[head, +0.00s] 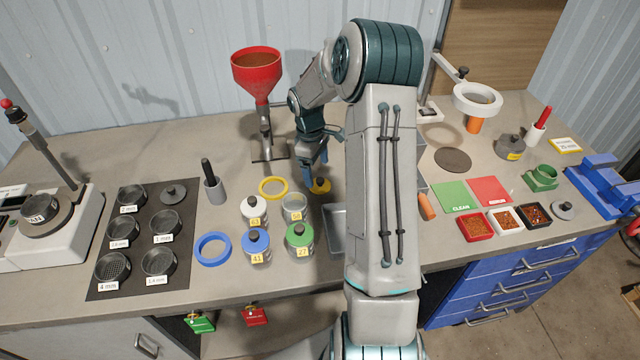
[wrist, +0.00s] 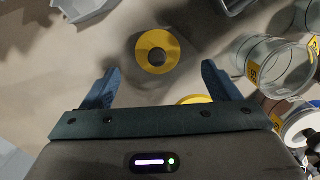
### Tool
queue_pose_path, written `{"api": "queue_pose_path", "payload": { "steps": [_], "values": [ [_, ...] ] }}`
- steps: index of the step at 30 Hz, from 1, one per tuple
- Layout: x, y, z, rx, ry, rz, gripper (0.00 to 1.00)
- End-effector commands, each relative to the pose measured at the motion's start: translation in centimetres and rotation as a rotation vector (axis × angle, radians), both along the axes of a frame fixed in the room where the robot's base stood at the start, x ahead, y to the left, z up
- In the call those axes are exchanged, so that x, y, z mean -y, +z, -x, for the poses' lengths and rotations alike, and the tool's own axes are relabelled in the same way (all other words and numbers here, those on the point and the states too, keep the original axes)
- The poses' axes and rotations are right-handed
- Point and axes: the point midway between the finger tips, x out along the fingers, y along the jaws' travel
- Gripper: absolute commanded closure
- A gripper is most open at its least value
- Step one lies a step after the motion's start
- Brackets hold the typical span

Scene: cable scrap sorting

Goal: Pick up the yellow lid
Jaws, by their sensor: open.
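The yellow lid (head: 320,187) with a dark round knob lies on the bench, just right of the open clear jar labelled 54 (head: 294,208). In the wrist view the lid (wrist: 145,58) lies just ahead of and between my fingertips, with bench around it. My gripper (head: 322,172) points down over the lid. In the wrist view its two blue fingers (wrist: 160,80) are spread apart with nothing between them. The clear jar (wrist: 280,68) stands right of the right finger.
A yellow ring (head: 273,188) lies left of the lid; a yellow edge (wrist: 195,100) shows behind my gripper's body. White (head: 254,209), blue (head: 257,242) and green (head: 300,236) lidded jars stand nearby. A red funnel (head: 256,72) on a stand rises behind; a grey tray (head: 336,232) lies in front.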

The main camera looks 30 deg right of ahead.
Motion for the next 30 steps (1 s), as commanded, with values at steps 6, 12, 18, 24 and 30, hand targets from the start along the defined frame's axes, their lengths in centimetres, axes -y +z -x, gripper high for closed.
{"api": "queue_pose_path", "payload": {
  "steps": [6,12,18,24,30],
  "values": [
    [0.4,-2.0,0.3,-0.005,-0.001,-0.002,0.18],
    [0.8,-4.6,0.5,-0.004,0.001,-0.001,0.18],
    [0.8,-5.3,0.5,-0.001,-0.001,0.001,0.18],
    [0.8,-5.3,0.5,-0.001,0.0,0.001,0.4],
    [0.8,-5.2,0.5,-0.001,0.0,0.001,0.65]
  ]
}}
